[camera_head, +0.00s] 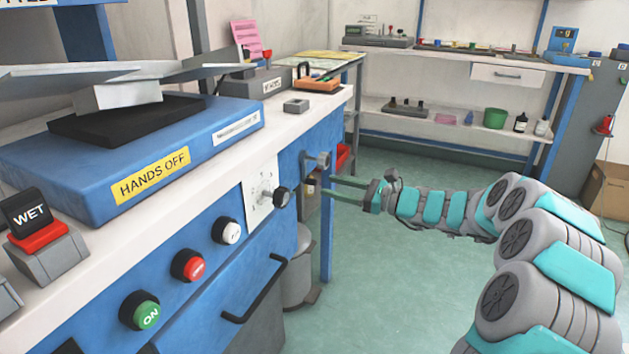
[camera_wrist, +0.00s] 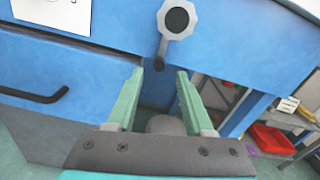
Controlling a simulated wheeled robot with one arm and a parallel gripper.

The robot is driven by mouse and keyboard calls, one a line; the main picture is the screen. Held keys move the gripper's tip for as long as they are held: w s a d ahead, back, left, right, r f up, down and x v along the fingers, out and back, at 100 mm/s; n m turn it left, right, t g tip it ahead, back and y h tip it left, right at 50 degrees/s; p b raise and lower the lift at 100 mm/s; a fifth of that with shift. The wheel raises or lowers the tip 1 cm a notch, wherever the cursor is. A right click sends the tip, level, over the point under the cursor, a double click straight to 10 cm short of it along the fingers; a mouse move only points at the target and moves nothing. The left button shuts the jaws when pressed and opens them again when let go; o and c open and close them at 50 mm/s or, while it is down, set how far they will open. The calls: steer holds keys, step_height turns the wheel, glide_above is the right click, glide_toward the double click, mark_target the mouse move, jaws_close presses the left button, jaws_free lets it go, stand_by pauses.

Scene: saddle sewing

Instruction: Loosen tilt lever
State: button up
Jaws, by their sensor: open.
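A grey lobed knob with a dark centre (camera_wrist: 177,19) is on the blue front panel, top middle in the wrist view. A short grey lever with a dark tip (camera_wrist: 161,50) hangs below it, and I take this to be the tilt lever. In the head view the grey fitting (camera_head: 318,160) sits near the right end of the bench front. My gripper (camera_wrist: 160,71) is open, its two green fingers pointing at the panel. The lever tip appears just above and between the fingertips; contact cannot be told. In the head view my gripper (camera_head: 329,185) is just below the fitting.
A black knob (camera_head: 281,196) on a white dial plate and several push buttons are left along the panel. A black drawer handle (camera_head: 256,291) sticks out below. A bin (camera_head: 300,278) stands underneath. A red tray (camera_wrist: 271,139) is on a shelf at right. Floor behind my arm is clear.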

mark_target(316, 183)
steer(key=x, duration=0.5)
steer(key=shift+w+a, duration=0.1)
steer(key=shift+a, duration=0.3)
jaws_close()
stand_by(1.1)
